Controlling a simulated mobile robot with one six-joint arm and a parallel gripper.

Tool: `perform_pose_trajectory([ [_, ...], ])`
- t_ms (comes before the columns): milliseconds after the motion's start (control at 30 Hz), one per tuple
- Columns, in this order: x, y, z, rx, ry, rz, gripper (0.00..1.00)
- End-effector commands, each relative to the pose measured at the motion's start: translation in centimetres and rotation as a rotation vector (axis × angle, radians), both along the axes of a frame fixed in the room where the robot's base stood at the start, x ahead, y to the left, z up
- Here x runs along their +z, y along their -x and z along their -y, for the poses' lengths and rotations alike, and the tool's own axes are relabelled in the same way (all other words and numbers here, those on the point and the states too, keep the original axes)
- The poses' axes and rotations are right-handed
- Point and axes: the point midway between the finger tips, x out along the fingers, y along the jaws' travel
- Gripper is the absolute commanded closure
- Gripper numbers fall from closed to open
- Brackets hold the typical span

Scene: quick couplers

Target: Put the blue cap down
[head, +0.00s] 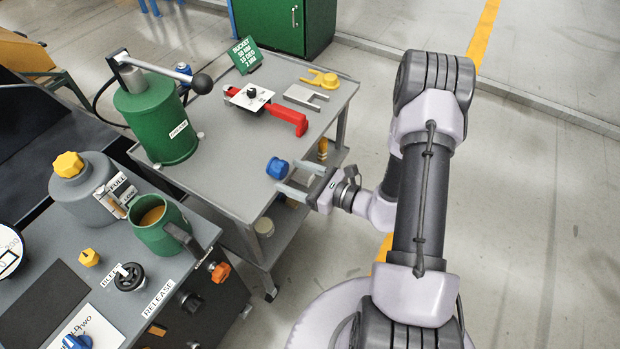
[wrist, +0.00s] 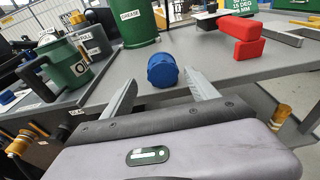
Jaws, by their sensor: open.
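The blue cap (head: 277,168) sits on the grey cart top (head: 235,185) near its right edge. In the wrist view the blue cap (wrist: 162,71) rests on the surface just ahead of my gripper. My gripper (head: 287,176) is open, with its two fingers apart. In the wrist view the fingers of my gripper (wrist: 160,78) point toward the cap, one on each side of it. The cap appears at or just beyond the fingertips, with visible gaps on both sides. I cannot tell exactly how deep it is between them.
A green grease can (head: 158,122) with a lever stands at the cart's left. A red-handled tool (head: 287,116), a grey fork-shaped piece (head: 305,96), a yellow piece (head: 320,79) and a green sign (head: 245,55) lie or stand behind. The cart top's near part is clear.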

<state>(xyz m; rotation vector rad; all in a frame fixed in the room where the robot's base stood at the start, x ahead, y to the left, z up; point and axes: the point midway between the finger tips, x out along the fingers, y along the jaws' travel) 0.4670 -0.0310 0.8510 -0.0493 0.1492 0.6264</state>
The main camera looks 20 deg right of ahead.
Motion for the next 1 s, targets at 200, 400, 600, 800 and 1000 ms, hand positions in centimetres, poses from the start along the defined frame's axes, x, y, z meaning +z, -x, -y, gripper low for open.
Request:
perform_pose_trajectory([
  [200,0.9,3.8,2.9,-0.005,0.0,0.0,0.32],
  [400,2.0,5.3,3.2,0.038,0.017,0.012,0.32],
  [600,11.6,8.2,-5.5,0.568,0.307,0.131,0.32],
  [800,18.2,17.2,-10.6,1.139,0.952,0.276,0.32],
  [1000,23.3,20.7,-8.3,1.263,1.661,0.479,0.32],
])
